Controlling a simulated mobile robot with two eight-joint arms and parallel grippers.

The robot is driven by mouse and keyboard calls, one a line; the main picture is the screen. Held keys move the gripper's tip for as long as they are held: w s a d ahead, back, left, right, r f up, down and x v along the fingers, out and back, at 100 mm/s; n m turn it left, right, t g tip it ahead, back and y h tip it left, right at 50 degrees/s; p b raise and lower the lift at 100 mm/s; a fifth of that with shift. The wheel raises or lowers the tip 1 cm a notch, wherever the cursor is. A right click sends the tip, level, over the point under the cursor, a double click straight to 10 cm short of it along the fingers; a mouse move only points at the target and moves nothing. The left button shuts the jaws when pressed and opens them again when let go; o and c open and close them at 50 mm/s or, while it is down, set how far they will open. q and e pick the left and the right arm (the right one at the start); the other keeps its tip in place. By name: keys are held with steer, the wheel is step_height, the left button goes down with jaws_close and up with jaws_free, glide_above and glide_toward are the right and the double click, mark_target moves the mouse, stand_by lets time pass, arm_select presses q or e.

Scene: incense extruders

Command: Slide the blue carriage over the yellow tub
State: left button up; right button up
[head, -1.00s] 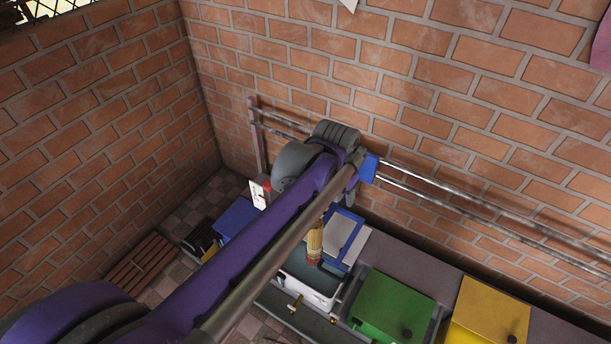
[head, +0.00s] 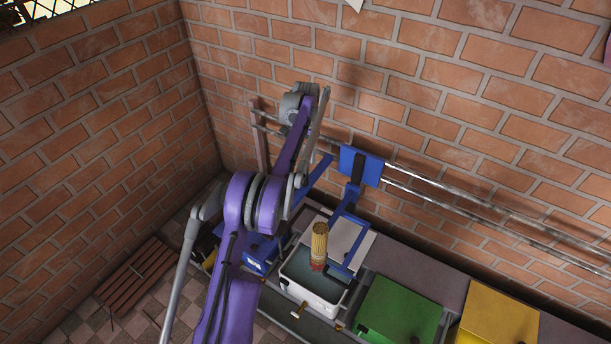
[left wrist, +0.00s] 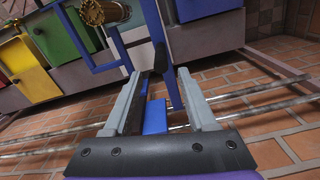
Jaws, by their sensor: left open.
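The blue carriage (head: 361,165) sits on two metal rails along the brick wall. Its blue frame (head: 345,245) hangs down beside a tan bundle with a red base (head: 319,247), above a white tub (head: 312,296). The yellow tub (head: 497,318) stands farther right, beyond the green one, and shows at the left in the left wrist view (left wrist: 30,80). In that view my left gripper (left wrist: 158,78) is open, with a blue part of the carriage (left wrist: 155,117) seen between its fingers; contact cannot be told. In the head view its fingertips are not clearly visible.
A green tub (head: 400,312) stands between the white and yellow tubs. The metal rails (head: 480,205) run clear to the right of the carriage. A blue box (head: 258,257) is at the left, and a wooden pallet (head: 137,275) lies on the floor.

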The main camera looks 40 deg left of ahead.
mark_target(306, 174)
arm_select(q)
step_height(306, 174, down, 11)
steer(key=shift+r, duration=0.1)
stand_by(0.3)
steer(key=shift+c, duration=0.2)
jaws_close()
stand_by(1.3)
